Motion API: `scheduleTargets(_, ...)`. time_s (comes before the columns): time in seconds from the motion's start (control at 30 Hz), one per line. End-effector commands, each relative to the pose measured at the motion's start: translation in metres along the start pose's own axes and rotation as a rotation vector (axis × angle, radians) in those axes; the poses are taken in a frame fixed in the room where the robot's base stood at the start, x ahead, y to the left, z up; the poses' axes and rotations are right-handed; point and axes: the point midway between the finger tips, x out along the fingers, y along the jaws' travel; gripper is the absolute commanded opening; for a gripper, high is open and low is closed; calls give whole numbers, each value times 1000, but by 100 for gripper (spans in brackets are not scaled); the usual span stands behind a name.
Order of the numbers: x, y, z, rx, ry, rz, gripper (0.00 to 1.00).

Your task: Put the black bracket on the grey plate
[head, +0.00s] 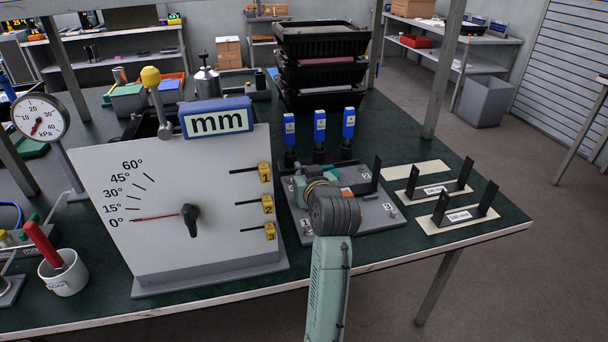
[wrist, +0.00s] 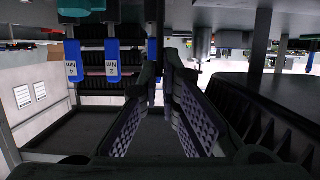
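The grey plate (head: 372,227) lies on the green bench top, marked with numbers at its corners. A black bracket with an upright end (head: 377,170) shows at the plate's right rear. Its left part is hidden behind my arm, and I cannot tell whether it rests flat on the plate. My gripper is hidden by my wrist in the head view. In the wrist view my gripper (wrist: 160,95) shows two dark ribbed fingers with a gap between their near parts. A dark upright strip stands by the fingertips; I cannot tell whether they touch it.
Blue-tagged tools (head: 320,126) stand behind the plate. A large dial panel (head: 165,190) is close on the left. Black crates (head: 320,75) are stacked behind.

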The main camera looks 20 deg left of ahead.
Motion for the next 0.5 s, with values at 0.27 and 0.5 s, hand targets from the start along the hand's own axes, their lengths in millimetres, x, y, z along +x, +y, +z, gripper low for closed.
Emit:
scheduleTargets(0.27,2,0,8,-2,4,2,0)
scheduleTargets(0.5,4,0,12,-1,1,1,6)
